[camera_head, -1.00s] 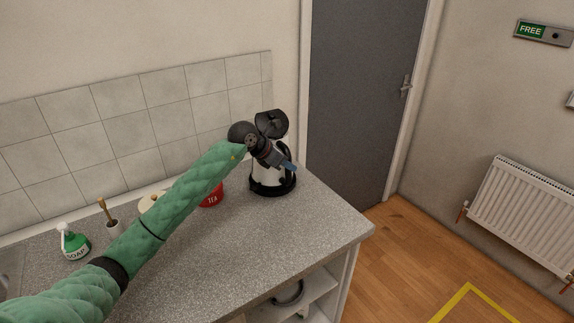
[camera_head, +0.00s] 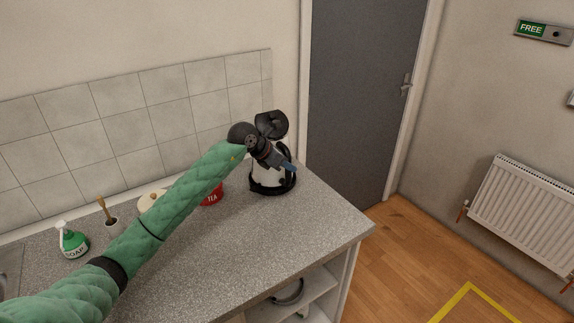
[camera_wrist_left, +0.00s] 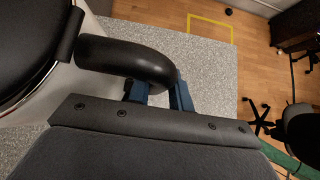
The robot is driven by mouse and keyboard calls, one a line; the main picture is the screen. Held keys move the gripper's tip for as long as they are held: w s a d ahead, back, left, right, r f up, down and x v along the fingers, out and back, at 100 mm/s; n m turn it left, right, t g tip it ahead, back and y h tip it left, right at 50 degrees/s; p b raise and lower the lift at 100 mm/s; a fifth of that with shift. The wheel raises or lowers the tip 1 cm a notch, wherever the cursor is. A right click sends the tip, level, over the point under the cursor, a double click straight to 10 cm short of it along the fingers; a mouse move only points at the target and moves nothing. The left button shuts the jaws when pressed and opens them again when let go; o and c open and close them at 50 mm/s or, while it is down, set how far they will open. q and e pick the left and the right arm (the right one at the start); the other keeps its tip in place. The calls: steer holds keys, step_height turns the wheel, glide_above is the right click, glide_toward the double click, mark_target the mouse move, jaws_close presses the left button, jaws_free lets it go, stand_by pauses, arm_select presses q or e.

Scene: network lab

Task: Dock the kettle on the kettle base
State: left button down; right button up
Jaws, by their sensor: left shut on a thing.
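The kettle (camera_head: 261,178), white with black trim and a dark lid (camera_head: 271,124), stands upright at the far right end of the counter. A dark round rim (camera_head: 272,191) shows at its foot; I cannot tell whether this is the kettle base or part of the kettle, or whether the two are seated together. My left gripper (camera_head: 289,166) is at the kettle's right front side. In the left wrist view its blue fingers (camera_wrist_left: 160,96) are shut on the black kettle handle (camera_wrist_left: 128,58). My right gripper is out of view.
A red tea canister (camera_head: 213,197) stands left of the kettle, partly behind my arm. A pale-lidded pot (camera_head: 150,200), a brush in a holder (camera_head: 109,217) and a green soap bottle (camera_head: 73,242) stand farther left. The counter front (camera_head: 285,230) is clear.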

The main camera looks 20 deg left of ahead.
arm_select(q)
steer(key=c, duration=1.5)
jaws_free()
steer(key=shift+c, duration=0.2)
steer(key=shift+f, duration=0.15)
steer(key=v, duration=1.1)
steer(key=shift+s, duration=0.1)
